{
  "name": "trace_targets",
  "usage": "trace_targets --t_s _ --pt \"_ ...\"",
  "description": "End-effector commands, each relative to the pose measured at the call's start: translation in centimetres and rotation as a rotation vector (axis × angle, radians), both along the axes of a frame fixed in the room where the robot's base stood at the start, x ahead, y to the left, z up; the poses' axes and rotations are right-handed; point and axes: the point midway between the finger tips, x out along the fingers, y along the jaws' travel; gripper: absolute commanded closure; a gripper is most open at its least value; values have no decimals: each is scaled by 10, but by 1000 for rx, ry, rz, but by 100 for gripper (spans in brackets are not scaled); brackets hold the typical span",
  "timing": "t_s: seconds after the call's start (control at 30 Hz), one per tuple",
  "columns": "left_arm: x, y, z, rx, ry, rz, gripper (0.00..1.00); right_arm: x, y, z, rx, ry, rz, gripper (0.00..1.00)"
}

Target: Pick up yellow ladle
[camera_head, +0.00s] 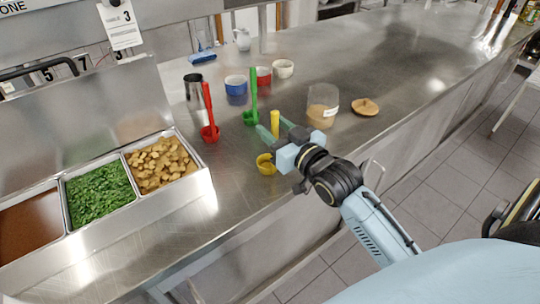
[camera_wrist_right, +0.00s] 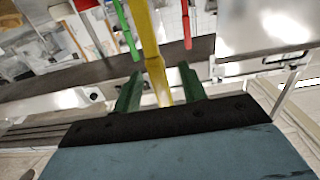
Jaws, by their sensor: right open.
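The yellow ladle (camera_head: 265,165) stands on the steel counter, its bowl down near the front edge and its handle upright. My right gripper (camera_head: 271,130) is at the handle, with its green fingers spread on either side of it. In the right wrist view the yellow ladle's handle (camera_wrist_right: 153,55) runs between the two open fingers (camera_wrist_right: 158,90). I cannot tell whether either finger touches it. My gripper partly hides the middle of the ladle in the head view. My left gripper is not in view.
A red ladle (camera_head: 208,110) and a green ladle (camera_head: 253,95) stand close by. A glass jar (camera_head: 322,106) and wooden lid (camera_head: 365,107) lie to the right. Food trays (camera_head: 205,180) are at left.

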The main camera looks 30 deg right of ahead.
Motion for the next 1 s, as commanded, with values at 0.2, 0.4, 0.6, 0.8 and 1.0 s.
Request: trace_targets --t_s 0.2,0.4,0.6,0.8,1.0 --pt "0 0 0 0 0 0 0 23 2 0 0 0 0 58" --pt "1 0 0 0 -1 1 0 24 2 0 1 0 1 58" --pt "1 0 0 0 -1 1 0 24 2 0 1 0 1 76" --pt "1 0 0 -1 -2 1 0 24 2 0 1 0 1 100" --pt "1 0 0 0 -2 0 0 24 2 0 1 -1 1 100"
